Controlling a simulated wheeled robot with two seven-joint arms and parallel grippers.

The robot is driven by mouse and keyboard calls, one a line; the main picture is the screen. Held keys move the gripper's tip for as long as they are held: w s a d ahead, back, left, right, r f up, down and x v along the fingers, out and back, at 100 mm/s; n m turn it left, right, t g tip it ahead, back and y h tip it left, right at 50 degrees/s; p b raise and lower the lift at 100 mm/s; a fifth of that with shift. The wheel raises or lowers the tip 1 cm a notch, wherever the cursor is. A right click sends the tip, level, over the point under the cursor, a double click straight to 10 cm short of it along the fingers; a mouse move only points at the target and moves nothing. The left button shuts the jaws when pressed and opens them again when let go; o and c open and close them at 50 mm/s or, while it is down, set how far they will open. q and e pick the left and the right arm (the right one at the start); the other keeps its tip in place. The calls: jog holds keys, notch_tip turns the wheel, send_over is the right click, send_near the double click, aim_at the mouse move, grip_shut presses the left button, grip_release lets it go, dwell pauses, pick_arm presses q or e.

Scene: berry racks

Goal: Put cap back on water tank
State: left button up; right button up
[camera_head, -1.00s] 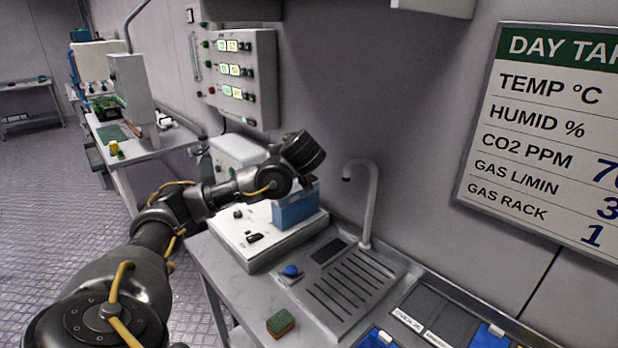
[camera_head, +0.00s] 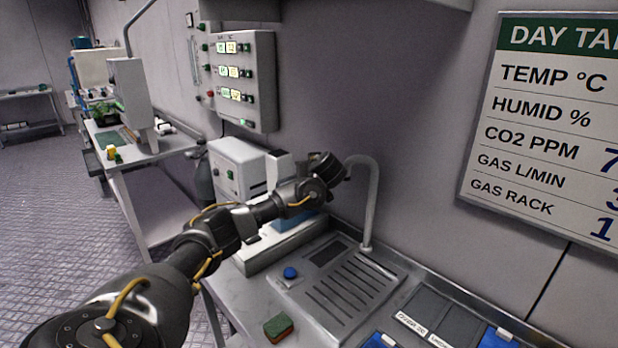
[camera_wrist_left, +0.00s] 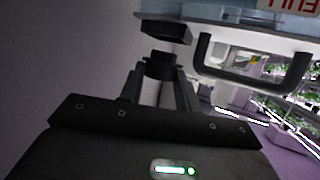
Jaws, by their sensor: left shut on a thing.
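The water tank shows in the left wrist view as a pale bluish wall (camera_wrist_left: 225,17) with a red "FULL" label and a dark handle (camera_wrist_left: 250,80). A dark block (camera_wrist_left: 165,30) beside the tank wall looks like its neck; I cannot be sure. My left gripper (camera_wrist_left: 160,76) is shut on the black cap (camera_wrist_left: 160,66), which shows just below that dark block with a small gap in the picture. In the head view the blue tank (camera_head: 306,219) is mostly hidden behind my left arm, and the fingertips and cap are hidden. My right gripper is not in view.
A sink with a slotted drainer (camera_head: 350,290) and a curved tap (camera_head: 371,205) stands right of the tank. A green-brown sponge (camera_head: 279,328) lies on the counter. A white box unit (camera_head: 237,166) and a wall control panel (camera_head: 247,80) are behind.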

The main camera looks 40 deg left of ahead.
pick_arm(q)
notch_tip(320, 180, down, 2)
jog(key=shift+f+b, duration=0.1)
jog(key=shift+b, duration=0.25)
jog(key=shift+f, duration=0.2)
jog(key=shift+r, duration=0.15)
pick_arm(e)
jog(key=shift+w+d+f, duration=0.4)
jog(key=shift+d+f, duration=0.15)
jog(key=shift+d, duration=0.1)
pick_arm(q)
jog(key=o, duration=0.7)
jog(key=shift+o, duration=0.2)
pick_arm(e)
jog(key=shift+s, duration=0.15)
